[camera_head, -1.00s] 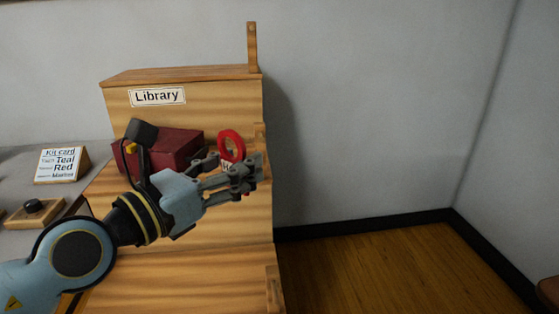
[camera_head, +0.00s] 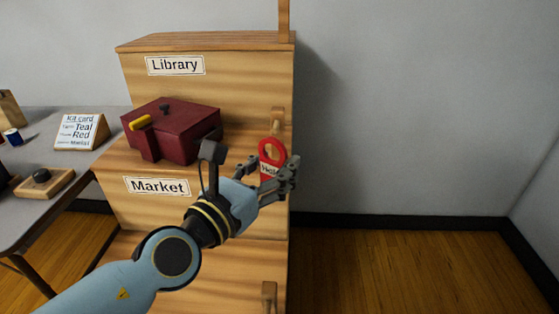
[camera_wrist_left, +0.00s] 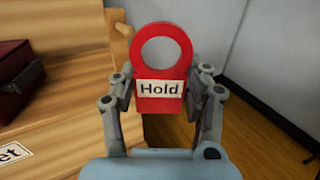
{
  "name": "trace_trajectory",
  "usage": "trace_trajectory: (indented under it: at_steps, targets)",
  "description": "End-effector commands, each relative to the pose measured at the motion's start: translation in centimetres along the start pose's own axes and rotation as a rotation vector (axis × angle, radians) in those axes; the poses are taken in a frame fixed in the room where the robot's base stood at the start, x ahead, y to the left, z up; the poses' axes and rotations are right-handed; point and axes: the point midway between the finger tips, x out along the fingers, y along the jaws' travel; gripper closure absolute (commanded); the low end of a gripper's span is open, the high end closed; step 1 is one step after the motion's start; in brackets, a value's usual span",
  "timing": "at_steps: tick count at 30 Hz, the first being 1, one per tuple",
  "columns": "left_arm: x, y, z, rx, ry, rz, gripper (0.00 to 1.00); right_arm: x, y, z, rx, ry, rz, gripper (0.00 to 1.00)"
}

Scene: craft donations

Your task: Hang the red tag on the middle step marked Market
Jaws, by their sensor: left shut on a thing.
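The red tag (camera_head: 271,156) has a ring-shaped top and a white label reading "Hold" in the left wrist view (camera_wrist_left: 160,75). My left gripper (camera_head: 281,180) is shut on its lower part and holds it upright. The middle step (camera_head: 115,163) carries a "Market" label (camera_head: 158,186) on its front. A wooden peg (camera_head: 278,120) stands at that step's right edge, just behind the tag in the head view; it also shows left of the tag in the left wrist view (camera_wrist_left: 122,35). The tag appears apart from the peg. My right gripper is not in view.
A dark red box (camera_head: 180,132) with a yellow handle sits on the middle step. The top step is labelled Library (camera_head: 175,65). A lower peg (camera_head: 269,294) stands below. A table (camera_head: 40,225) with a kit card (camera_head: 79,132) is at left. Right of the steps is open floor.

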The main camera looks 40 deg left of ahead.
Motion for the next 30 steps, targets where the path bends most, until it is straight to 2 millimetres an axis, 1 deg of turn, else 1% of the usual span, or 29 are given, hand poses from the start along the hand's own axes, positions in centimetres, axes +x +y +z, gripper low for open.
trace_trajectory:
  at_steps: [1,3,5,7,11,15,18,23,30]
  targets:
    - [0.3,0.1,0.1,0.001,-0.001,-0.001,0.68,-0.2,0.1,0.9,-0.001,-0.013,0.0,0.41]
    - [0.6,0.3,0.1,0.002,-0.001,-0.001,0.68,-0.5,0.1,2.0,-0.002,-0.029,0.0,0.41]
    - [1.0,0.5,0.1,0.002,-0.001,-0.001,0.68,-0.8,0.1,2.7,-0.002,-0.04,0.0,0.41]
    - [1.4,0.8,0.1,0.002,-0.001,-0.001,0.68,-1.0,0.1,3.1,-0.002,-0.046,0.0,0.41]
    - [2.1,1.2,-0.1,0.002,-0.001,-0.001,0.68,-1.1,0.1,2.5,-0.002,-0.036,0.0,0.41]
    - [2.9,1.6,-0.2,0.002,-0.001,0.0,0.68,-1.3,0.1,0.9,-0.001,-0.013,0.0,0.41]
    - [3.5,2.0,-0.2,0.002,-0.002,0.0,0.68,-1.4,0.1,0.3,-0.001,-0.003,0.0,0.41]
    - [4.4,2.5,-0.3,0.002,-0.002,0.0,0.68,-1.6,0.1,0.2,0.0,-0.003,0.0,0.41]
    - [5.8,3.3,-0.5,0.002,-0.001,0.0,0.68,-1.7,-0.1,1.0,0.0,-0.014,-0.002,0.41]
